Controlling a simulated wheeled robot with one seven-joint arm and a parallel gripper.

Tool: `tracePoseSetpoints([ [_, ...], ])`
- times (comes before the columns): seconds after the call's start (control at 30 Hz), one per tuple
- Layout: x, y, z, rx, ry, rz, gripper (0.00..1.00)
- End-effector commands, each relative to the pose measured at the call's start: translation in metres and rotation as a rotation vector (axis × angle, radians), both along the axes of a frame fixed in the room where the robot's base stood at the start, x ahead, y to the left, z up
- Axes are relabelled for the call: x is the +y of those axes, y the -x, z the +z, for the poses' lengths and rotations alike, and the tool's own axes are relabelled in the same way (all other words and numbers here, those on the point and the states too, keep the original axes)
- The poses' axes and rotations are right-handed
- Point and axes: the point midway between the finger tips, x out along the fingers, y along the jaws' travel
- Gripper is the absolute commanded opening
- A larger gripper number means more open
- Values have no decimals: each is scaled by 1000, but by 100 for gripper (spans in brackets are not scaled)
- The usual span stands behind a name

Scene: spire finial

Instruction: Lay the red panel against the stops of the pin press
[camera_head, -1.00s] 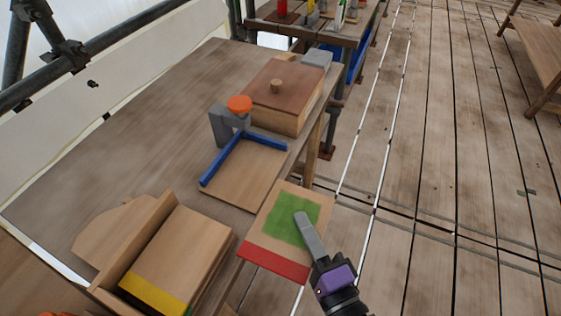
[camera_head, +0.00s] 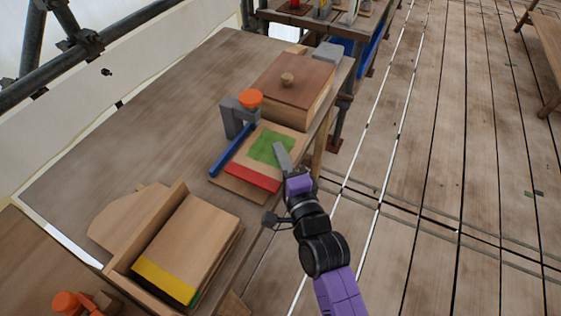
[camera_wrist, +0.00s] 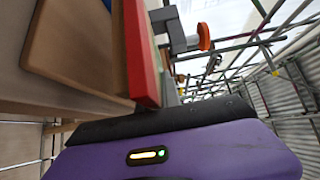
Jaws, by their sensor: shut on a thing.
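The red panel (camera_head: 253,178) is a thin wooden board with a red edge strip and a green patch. My gripper (camera_head: 283,157) is shut on its right edge and holds it over the pin press. The press has a wooden base (camera_head: 231,187), a grey post (camera_head: 235,117), an orange knob (camera_head: 251,98) and a blue left stop (camera_head: 231,152). The panel hides most of the base and the back stop. I cannot tell whether it touches the stops. In the wrist view, the red edge (camera_wrist: 142,55) stands apart from a brown board (camera_wrist: 75,40).
A lidded wooden box (camera_head: 290,85) stands just behind the press. A wooden rack (camera_head: 150,225) with a yellow-edged panel (camera_head: 164,280) stands at the front left. The table (camera_head: 150,130) left of the press is clear.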

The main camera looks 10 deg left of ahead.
Motion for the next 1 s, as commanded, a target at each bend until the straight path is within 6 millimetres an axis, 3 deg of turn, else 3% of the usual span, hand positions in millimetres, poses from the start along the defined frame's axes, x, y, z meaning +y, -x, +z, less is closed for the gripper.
tracePoseSetpoints([
  [0.23,0,0,-33,0,0,1,0],
  [0.6,0,0,-35,-1,0,0,0],
  [0.67,0,1,-35,0,0,0,16],
  [1.0,0,1,-31,0,0,0,17],
])
